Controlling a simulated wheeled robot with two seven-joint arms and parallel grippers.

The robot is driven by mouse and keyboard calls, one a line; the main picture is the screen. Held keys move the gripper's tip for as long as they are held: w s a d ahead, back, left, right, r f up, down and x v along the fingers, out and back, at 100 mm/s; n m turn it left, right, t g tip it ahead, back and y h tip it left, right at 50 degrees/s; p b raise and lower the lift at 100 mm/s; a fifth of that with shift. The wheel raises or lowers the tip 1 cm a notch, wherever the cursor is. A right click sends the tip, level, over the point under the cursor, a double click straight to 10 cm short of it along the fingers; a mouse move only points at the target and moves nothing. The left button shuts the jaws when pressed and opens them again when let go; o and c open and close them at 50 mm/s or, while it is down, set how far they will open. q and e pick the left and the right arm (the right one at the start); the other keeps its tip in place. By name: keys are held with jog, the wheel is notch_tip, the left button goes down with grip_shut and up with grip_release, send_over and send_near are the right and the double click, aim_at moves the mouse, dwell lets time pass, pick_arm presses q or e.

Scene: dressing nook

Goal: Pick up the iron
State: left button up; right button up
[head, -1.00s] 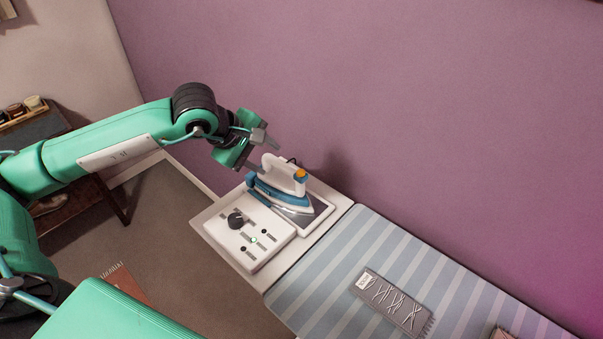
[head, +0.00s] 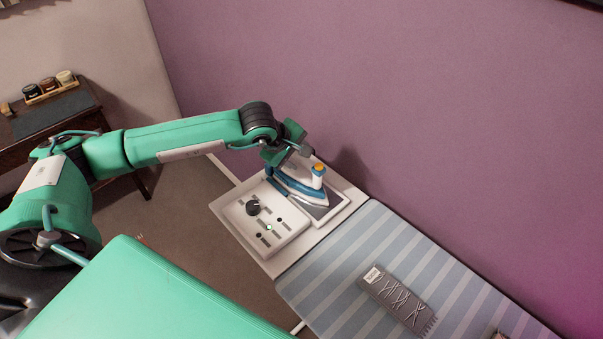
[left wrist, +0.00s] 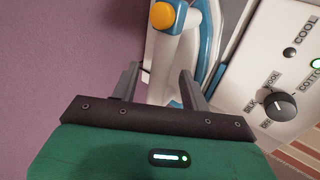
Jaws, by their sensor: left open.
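The blue and white iron (head: 297,190) with an orange knob rests on a dark plate at the end of the ironing board, beside the control panel. In the left wrist view its white handle (left wrist: 172,60) rises just ahead of my left gripper (left wrist: 160,85). The two fingers are open, one to each side of the handle's lower end, and I cannot tell how deep it lies between them. In the head view my left gripper (head: 290,150) is at the iron's far-left side and hides part of the handle. My right gripper is not in view.
The white control panel (head: 262,226) with a black knob sits right in front of the iron. The striped board (head: 345,265) carries a grey folded scarf (head: 398,296). The purple wall (head: 400,100) stands close behind. A dark wooden table (head: 45,120) is at the left.

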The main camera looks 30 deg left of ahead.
pick_arm(q)
jog(key=shift+x, duration=1.3)
jog(key=c, duration=1)
jog(key=shift+r, duration=0.15)
grip_shut()
